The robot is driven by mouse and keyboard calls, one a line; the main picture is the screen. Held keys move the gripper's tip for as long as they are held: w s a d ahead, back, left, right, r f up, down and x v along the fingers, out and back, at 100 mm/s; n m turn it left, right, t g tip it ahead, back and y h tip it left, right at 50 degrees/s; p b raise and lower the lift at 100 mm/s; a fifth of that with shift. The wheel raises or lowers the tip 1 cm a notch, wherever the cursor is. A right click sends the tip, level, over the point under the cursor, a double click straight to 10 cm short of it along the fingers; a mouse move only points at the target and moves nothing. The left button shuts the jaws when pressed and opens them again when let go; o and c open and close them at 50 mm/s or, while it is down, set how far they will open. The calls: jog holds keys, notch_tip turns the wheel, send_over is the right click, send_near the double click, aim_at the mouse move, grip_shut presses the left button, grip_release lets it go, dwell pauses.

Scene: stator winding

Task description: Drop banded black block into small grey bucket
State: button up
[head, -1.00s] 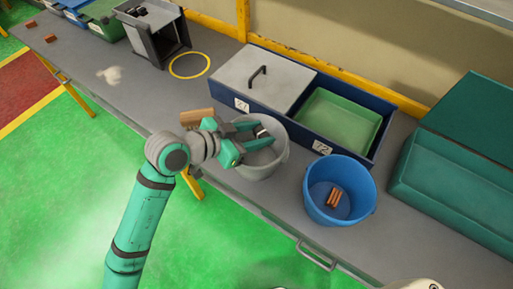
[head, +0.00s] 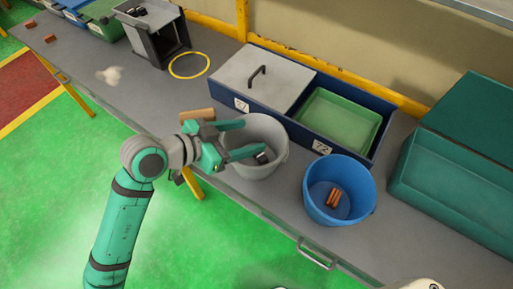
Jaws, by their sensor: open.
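The banded black block (head: 262,158) is dark with a pale band and lies inside the small grey bucket (head: 270,128). The bucket stands upright on the workbench. My gripper (head: 257,137) is open, with its two green fingers spread over the left part of the bucket. The fingers are empty and the block sits apart, below the lower fingertip. Part of the bucket's left side is hidden behind the gripper.
A blue bucket (head: 362,208) holding copper-coloured pieces stands to the right. Behind are a blue case (head: 328,153) with a grey lid and a green tray (head: 341,121). A tan block (head: 197,114) lies behind my gripper. A teal box (head: 450,195) is far right.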

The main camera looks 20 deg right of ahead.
jog(key=v, duration=0.6)
jog(key=shift+a, duration=0.1)
